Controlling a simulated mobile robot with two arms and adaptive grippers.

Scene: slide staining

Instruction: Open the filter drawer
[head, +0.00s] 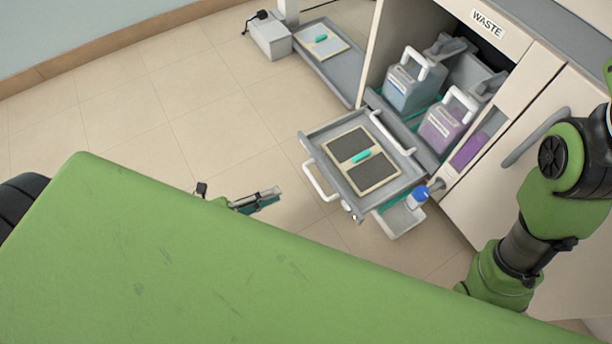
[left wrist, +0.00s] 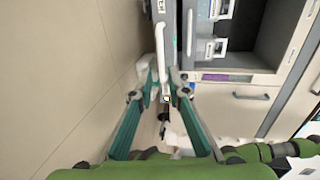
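The filter drawer (head: 353,205), a grey tray, stands out from the front of the waste cabinet in the head view. It holds a dark two-panel filter (head: 345,148) in a pale frame with a small teal piece on it. A white handle (head: 314,185) is on its near left side. My left gripper (head: 268,197) is left of this handle, apart from it, with nothing seen in its fingers. In the left wrist view its teal fingers (left wrist: 164,78) have a gap between them, with pale drawer parts beyond. My right gripper is out of view.
The open waste cabinet (head: 368,50) holds a grey-blue jug (head: 402,92) and a purple jug (head: 440,128). A small tray with a blue-capped bottle (head: 418,194) is right of the drawer. Another tray (head: 335,72) lies behind. Floor at left is clear.

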